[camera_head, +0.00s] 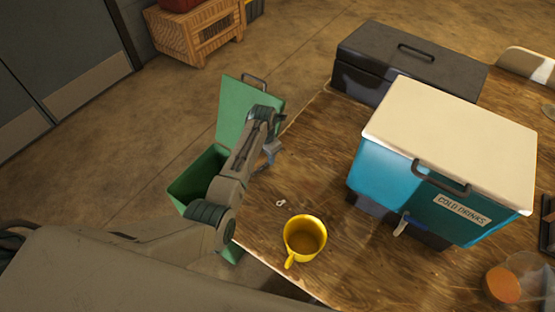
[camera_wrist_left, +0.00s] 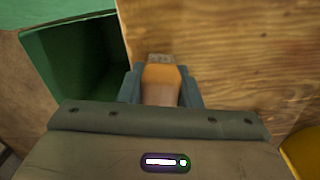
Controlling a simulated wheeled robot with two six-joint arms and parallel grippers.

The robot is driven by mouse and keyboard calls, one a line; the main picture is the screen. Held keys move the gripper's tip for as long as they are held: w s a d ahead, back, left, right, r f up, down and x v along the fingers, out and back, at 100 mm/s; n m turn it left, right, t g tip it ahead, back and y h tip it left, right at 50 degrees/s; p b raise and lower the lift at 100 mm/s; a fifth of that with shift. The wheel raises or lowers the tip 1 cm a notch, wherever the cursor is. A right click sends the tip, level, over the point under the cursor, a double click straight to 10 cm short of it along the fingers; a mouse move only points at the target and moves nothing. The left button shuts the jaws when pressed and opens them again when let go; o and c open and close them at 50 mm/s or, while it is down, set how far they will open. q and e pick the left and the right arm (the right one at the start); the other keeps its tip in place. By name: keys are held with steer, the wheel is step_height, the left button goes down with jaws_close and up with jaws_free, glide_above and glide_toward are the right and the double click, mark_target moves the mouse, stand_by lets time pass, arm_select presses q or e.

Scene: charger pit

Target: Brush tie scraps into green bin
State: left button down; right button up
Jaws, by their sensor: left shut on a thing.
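The green bin (camera_head: 198,176) stands open on the floor at the table's left edge, its lid (camera_head: 240,110) raised. Its dark inside also shows at the upper left of the left wrist view (camera_wrist_left: 82,58). My left gripper (camera_head: 270,152) is over the table's edge beside the bin. It is shut on an orange-brown brush-like thing (camera_wrist_left: 160,88) with a grey end. The arm hides most of this thing in the head view. A small pale ring-like bit (camera_head: 280,202) lies on the table; I cannot tell if it is a tie scrap. My right gripper is out of view.
A yellow mug (camera_head: 304,238) stands near the front edge of the wooden table (camera_head: 318,150). A blue cooler (camera_head: 405,183) with a cream lid and a dark toolbox (camera_head: 375,75) stand to the right and behind.

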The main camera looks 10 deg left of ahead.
arm_select(q)
steer(key=a, duration=0.6)
steer(key=shift+w+a+r+p, duration=0.1)
steer(key=shift+w+r+p, duration=0.15)
steer(key=shift+r+p, duration=1.35)
steer(key=shift+w+a+r+p, duration=0.1)
steer(key=shift+w+r+p, duration=0.1)
steer(key=shift+r+p, duration=1.35)
steer(key=shift+d+f, duration=0.1)
steer(key=shift+f, duration=0.1)
